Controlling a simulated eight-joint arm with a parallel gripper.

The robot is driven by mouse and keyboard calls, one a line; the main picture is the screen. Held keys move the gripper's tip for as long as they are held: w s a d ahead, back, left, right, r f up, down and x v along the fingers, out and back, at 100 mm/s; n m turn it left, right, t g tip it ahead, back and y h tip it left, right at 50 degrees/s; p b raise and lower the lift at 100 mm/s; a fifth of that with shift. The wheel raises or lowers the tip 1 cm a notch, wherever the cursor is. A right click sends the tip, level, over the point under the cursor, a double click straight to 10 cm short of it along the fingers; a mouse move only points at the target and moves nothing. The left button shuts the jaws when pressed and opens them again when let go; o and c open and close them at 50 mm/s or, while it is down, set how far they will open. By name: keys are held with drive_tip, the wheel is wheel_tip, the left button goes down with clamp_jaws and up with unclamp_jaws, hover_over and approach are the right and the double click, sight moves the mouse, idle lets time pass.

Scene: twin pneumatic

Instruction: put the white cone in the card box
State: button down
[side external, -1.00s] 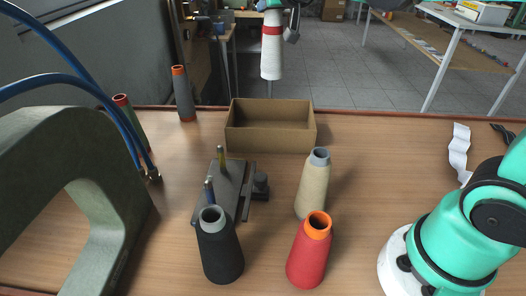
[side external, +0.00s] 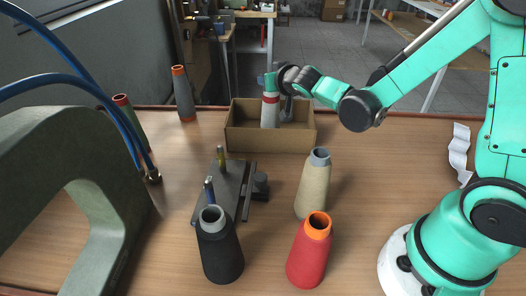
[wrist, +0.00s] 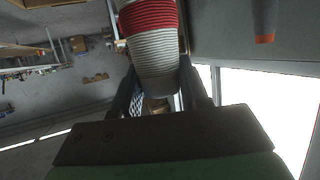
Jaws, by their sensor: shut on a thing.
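The white cone (side external: 268,115) has a red band near its top. In the side view it stands upright within the card box (side external: 268,140), its lower end cut off by the box's front wall, so I cannot tell whether it touches the floor. My gripper (side external: 276,82) is above the box, shut on the cone's upper part. In the wrist view the ribbed white cone (wrist: 165,55) with its red band sits between the two fingers of my gripper (wrist: 158,90). The open brown box stands at the back edge of the table.
A beige cone (side external: 313,185), a red cone (side external: 308,258) and a black cone (side external: 219,252) stand in front. A metal fixture (side external: 230,190) with pegs lies left of centre. A grey cone (side external: 183,98) stands at the back left. A grey arch (side external: 80,165) with blue hoses fills the left.

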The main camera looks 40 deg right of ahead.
drive_tip(key=shift+f, duration=0.4)
drive_tip(key=shift+c, duration=2.3)
unclamp_jaws()
drive_tip(key=shift+f, duration=0.15)
